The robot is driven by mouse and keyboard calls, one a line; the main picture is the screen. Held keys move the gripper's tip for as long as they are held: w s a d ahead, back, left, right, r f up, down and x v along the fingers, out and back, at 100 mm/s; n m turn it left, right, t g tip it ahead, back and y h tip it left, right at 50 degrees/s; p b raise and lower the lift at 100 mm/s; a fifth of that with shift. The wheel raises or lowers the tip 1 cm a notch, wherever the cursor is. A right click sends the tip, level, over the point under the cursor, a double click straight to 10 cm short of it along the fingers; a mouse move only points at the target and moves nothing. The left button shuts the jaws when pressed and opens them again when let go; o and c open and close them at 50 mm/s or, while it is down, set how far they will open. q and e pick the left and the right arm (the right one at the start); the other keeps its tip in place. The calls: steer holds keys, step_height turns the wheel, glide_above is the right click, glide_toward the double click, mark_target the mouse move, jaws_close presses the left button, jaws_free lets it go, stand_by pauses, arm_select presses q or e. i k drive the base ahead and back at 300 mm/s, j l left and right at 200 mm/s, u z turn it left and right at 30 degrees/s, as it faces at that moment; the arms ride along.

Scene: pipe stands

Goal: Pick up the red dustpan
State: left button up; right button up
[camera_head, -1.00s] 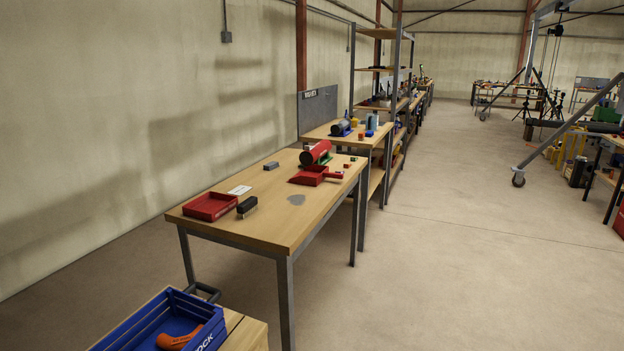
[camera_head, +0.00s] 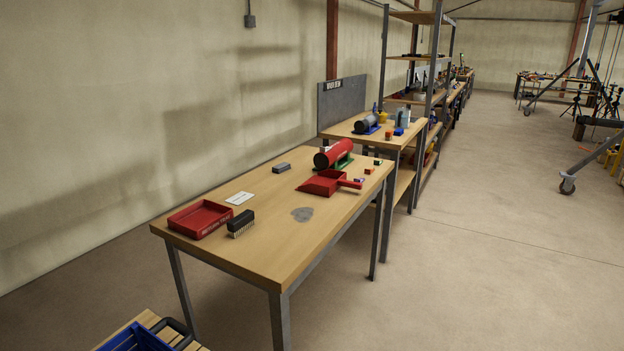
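The red dustpan (camera_head: 324,183) lies on the near wooden workbench (camera_head: 262,246), right of the middle of its top. Its handle points right, toward the bench's right edge. A red cylinder (camera_head: 334,153) on a green stand sits just behind it. Neither of my grippers shows in the head view, so I cannot see where they are relative to the dustpan.
A red tray (camera_head: 200,219), a black brush (camera_head: 240,222), a white card (camera_head: 240,198) and a grey block (camera_head: 281,168) share the bench top. A grey patch (camera_head: 302,214) lies in front of the dustpan. A blue crate (camera_head: 137,339) is at the lower left. The floor to the right is open.

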mark_target(326, 182)
steer(key=i+l+u, duration=0.25)
steer(key=i+l, duration=0.45)
steer(key=i+l+u, duration=0.2)
steer(key=i+l, duration=0.45)
steer(key=l, duration=0.2)
